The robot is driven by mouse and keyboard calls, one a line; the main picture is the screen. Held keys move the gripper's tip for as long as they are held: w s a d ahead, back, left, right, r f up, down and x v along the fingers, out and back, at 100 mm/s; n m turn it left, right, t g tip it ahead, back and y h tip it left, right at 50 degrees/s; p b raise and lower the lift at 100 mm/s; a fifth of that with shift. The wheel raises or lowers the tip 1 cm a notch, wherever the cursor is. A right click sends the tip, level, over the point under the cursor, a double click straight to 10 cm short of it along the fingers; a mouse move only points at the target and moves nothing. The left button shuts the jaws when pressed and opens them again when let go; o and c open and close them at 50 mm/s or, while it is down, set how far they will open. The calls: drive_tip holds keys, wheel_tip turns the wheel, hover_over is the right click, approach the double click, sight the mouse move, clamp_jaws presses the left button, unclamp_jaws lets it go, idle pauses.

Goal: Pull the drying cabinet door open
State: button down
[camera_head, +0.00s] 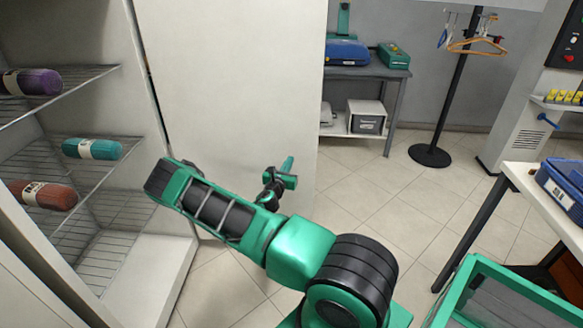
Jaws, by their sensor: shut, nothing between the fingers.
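The drying cabinet (165,272) stands at the left with its front open, showing its inside. Its white door (235,70) stands swung out to the right of the opening, a dark gap running along its left edge. My green and black arm reaches up from the bottom of the view in front of the door. My gripper (283,178) is small in the view, near the lower right part of the door. It is shut and empty. I cannot tell whether it touches the door. No handle shows on the visible door face.
Wire shelves (85,75) in the cabinet hold purple, teal and brown rolls. A grey bench (378,68) stands behind the door, and a black coat stand (447,95) is right of it. A table (535,185) and green crate (480,275) stand at right. Tiled floor between is clear.

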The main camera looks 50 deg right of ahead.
idle(0.4)
drive_tip(key=s+a, duration=0.8)
drive_tip(key=s, duration=0.2)
drive_tip(key=shift+s+a, duration=0.3)
drive_tip(key=shift+s, duration=0.1)
drive_tip(key=s+r+m+g+y, duration=0.2)
drive_tip(key=s+r+m+g, duration=0.2)
drive_tip(key=s+m+g, duration=0.45)
drive_tip(key=s+r+m+g+y, duration=0.25)
drive_tip(key=s+r+m, duration=0.3)
drive_tip(key=m, duration=0.55)
drive_tip(key=s+a+r+m+t+y, duration=0.1)
drive_tip(key=s+a+r+m+y, duration=0.4)
drive_tip(key=a, duration=0.5)
drive_tip(key=s+a+r+m+t+y, duration=0.1)
drive_tip(key=s+a+r+m+y, duration=0.4)
drive_tip(key=s+a+r, duration=0.5)
drive_tip(key=shift+s+a+r+t+y, duration=0.3)
drive_tip(key=shift+a+r+y, duration=0.4)
drive_tip(key=shift+r+y, duration=0.1)
